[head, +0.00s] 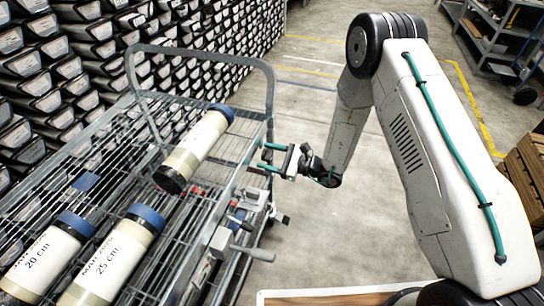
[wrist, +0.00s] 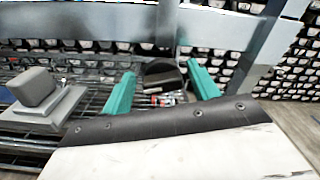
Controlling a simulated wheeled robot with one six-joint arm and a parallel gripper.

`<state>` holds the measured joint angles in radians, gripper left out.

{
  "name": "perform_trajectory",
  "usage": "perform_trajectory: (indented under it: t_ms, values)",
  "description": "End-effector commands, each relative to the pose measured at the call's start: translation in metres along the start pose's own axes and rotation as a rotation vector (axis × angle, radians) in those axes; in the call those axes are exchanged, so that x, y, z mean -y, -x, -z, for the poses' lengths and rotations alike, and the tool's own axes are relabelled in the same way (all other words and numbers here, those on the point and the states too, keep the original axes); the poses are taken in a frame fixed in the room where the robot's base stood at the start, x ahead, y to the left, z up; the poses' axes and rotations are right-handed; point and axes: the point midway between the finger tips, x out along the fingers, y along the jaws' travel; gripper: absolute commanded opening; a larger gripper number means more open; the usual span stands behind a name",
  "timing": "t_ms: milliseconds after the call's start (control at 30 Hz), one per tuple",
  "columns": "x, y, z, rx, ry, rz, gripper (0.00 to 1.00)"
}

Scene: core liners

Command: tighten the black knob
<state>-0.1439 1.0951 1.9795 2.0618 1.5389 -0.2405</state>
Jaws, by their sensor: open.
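My gripper (head: 267,158) is open and empty beside the right rail of the wire-mesh cart (head: 110,120), its two teal fingers pointing left. In the wrist view the fingers (wrist: 162,88) stand apart, with a dark rounded piece (wrist: 160,70) seen beyond the gap; nothing is between them. I cannot tell whether this piece is the black knob. Grey clamp hardware (head: 250,197) is fixed at the cart's right side, below my gripper. A small black part (head: 279,215) sticks out to the right there; it is too small to identify as the knob.
A white core liner (head: 200,140) with blue and black ends lies on the cart. Two labelled liners (head: 115,262) (head: 45,262) lie nearer. A grey block (wrist: 35,87) stands left of the fingers in the wrist view. Racks line the left wall. The floor (head: 305,110) behind is clear.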

Motion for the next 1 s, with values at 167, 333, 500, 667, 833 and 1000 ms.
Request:
perform_trajectory:
  t_ms: [167, 333, 500, 667, 833, 1000]
  values:
    - [0.0, 0.001, 0.0, 0.0, 0.0, 0.001, 0.24]
    - [0.002, 0.009, 0.001, -0.001, -0.002, 0.0, 0.15]
    - [-0.001, 0.001, 0.0, 0.0, -0.017, -0.002, 0.15]
    - [-0.003, -0.002, 0.0, 0.0, -0.073, -0.006, 0.15]
    - [-0.004, -0.002, -0.001, 0.001, -0.185, -0.009, 0.15]
    - [-0.005, -0.002, -0.001, 0.0, -0.337, -0.011, 0.15]
